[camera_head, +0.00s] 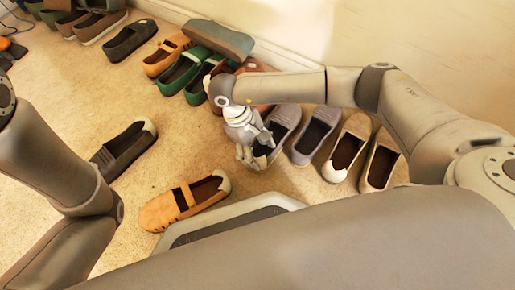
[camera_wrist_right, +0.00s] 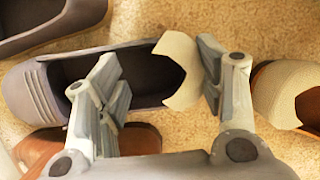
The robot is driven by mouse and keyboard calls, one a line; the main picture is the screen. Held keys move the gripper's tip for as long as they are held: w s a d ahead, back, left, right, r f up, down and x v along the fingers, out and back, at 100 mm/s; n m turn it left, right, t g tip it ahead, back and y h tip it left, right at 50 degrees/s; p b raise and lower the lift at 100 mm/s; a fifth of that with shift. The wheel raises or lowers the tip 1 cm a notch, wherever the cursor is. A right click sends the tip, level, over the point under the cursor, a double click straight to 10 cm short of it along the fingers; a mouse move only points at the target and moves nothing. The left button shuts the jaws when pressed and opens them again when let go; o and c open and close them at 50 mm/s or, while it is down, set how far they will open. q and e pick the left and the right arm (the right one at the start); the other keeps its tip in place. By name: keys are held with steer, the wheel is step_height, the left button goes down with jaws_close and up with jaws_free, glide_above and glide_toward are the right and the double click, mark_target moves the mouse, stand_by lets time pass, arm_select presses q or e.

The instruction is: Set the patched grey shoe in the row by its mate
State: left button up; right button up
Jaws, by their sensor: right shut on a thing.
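The patched grey shoe (camera_head: 286,118) is at the left end of the row, beside a similar grey shoe (camera_head: 315,134) on its right, which looks like its mate. In the right wrist view the patched grey shoe (camera_wrist_right: 40,92) has ridges on its toe and a cream heel patch. My right gripper (camera_head: 252,148) is shut on its heel end: in the wrist view (camera_wrist_right: 160,85) one finger is over the opening, the other outside the heel. The arm and fingers hide part of it. I cannot tell whether its sole touches the floor. My left gripper is out of view.
Two beige shoes (camera_head: 346,147) continue the row rightward. A brown shoe (camera_wrist_right: 140,140) lies close to the held shoe. An orange shoe (camera_head: 185,203) and a dark shoe with a pale heel (camera_head: 126,150) lie in front and left. Green shoes (camera_head: 182,70) stand by the wall.

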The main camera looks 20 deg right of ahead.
steer(key=shift+f, duration=0.15)
steer(key=o, duration=1.3)
steer(key=v, duration=1.2)
